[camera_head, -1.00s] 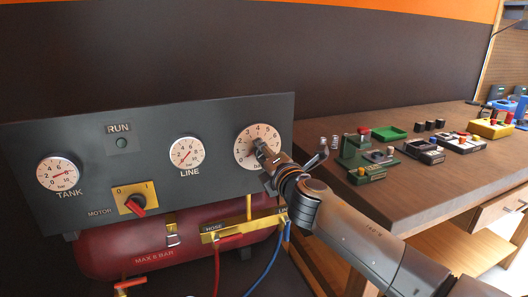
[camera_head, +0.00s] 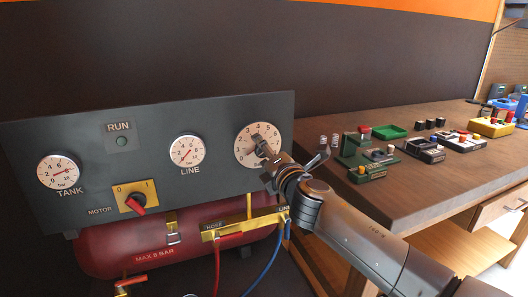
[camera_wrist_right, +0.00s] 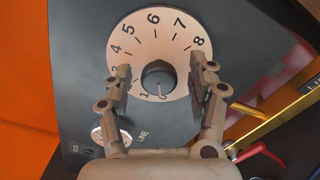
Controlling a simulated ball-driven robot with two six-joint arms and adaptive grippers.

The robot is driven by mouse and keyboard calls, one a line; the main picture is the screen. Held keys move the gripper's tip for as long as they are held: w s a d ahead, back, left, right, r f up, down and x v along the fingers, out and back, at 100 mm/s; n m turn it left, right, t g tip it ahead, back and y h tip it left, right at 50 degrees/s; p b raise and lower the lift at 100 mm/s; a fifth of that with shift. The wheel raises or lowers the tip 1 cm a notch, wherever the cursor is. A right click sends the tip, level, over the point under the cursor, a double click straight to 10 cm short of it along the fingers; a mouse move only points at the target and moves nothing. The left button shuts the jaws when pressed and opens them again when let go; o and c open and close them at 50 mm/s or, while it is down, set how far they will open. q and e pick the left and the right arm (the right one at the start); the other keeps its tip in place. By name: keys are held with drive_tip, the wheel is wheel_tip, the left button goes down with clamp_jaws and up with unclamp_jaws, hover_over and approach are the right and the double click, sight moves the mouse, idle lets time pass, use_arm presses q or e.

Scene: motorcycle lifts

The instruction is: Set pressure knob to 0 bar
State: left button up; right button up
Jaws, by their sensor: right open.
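The pressure knob (camera_wrist_right: 159,82) is a dark round knob in the middle of a cream dial numbered up to 8. In the right wrist view its pale mark points down, toward the low end of the scale near the 1; the dial's lower edge is partly hidden. The dial (camera_head: 244,152) also shows on the grey panel in the head view, partly covered by my right gripper. My right gripper (camera_wrist_right: 160,84) is open, with one finger on each side of the knob and visible gaps between. My left gripper is not in view.
The panel (camera_head: 90,125) also carries the TANK gauge (camera_head: 58,172), LINE gauge (camera_head: 187,151) and red MOTOR switch (camera_head: 136,203). Below are a red tank (camera_head: 120,245) and red and blue hoses. A wooden bench (camera_head: 420,185) with small devices stands at the right.

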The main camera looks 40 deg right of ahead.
drive_tip(key=v, duration=1.1)
drive_tip(key=shift+s, duration=0.25)
drive_tip(key=shift+a, duration=0.15)
drive_tip(key=s+f+m+g+b, duration=0.25)
drive_tip(key=s+f, duration=0.25)
drive_tip(key=f, duration=0.9)
drive_tip(key=s+f+m+g+y+b, duration=0.1)
drive_tip(key=s+f+m+g+b, duration=0.25)
drive_tip(key=f, duration=1.05)
drive_tip(key=s+f+m+g+b, duration=0.1)
drive_tip(key=s+f+m+g, duration=0.15)
drive_tip(key=s+f, duration=0.7)
drive_tip(key=s+a+f+m+g+y+b, duration=0.1)
drive_tip(key=s+f+m+g, duration=0.3)
drive_tip(key=s+f, duration=0.6)
drive_tip(key=s+a+f+m+g+y, duration=0.1)
drive_tip(key=s+f+m+g, duration=0.3)
drive_tip(key=s, duration=1.2)
wheel_tip(320, 180, down, 8)
drive_tip(key=m, duration=0.4)
drive_tip(key=shift+a+r+b, duration=0.2)
drive_tip(key=shift+a+b, duration=0.15)
